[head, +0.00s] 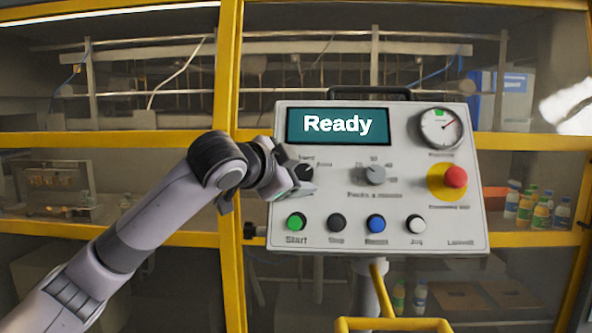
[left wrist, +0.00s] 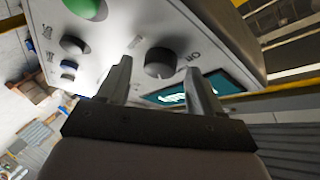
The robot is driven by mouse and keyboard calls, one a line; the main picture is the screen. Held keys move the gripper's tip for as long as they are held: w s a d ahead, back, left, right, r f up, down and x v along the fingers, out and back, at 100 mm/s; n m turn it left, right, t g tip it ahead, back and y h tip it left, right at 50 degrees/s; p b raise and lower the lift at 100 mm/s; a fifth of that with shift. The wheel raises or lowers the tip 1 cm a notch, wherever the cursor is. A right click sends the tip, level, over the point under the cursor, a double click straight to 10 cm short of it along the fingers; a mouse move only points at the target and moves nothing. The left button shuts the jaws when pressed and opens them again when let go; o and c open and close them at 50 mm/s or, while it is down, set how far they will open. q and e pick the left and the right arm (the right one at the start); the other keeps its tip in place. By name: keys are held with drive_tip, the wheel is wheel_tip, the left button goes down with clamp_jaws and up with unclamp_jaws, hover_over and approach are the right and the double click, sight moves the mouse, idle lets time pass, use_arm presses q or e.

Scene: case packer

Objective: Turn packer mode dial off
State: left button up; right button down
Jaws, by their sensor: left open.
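The control panel (head: 400,225) stands upright, with a teal screen (head: 337,125) reading "Ready". The mode dial (head: 304,172) is a dark round knob at the panel's left, below the screen, partly hidden by my left gripper (head: 303,183). In the left wrist view the dial (left wrist: 159,63) shows between and just beyond the tips of my open left gripper (left wrist: 162,73). Both fingers appear apart from it. A label that looks like "Off" is printed beside it. I cannot tell which way the dial points. My right gripper is not in view.
The panel also has a grey speed knob (head: 374,175), a red emergency button (head: 455,177), a gauge (head: 440,127) and a row of buttons including green Start (head: 296,222). A yellow-framed machine (head: 228,80) stands behind, with bottles (head: 540,215) at right.

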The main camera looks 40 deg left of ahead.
use_arm(q)
drive_tip(key=c, duration=1.1)
drive_tip(key=shift+o, duration=0.2)
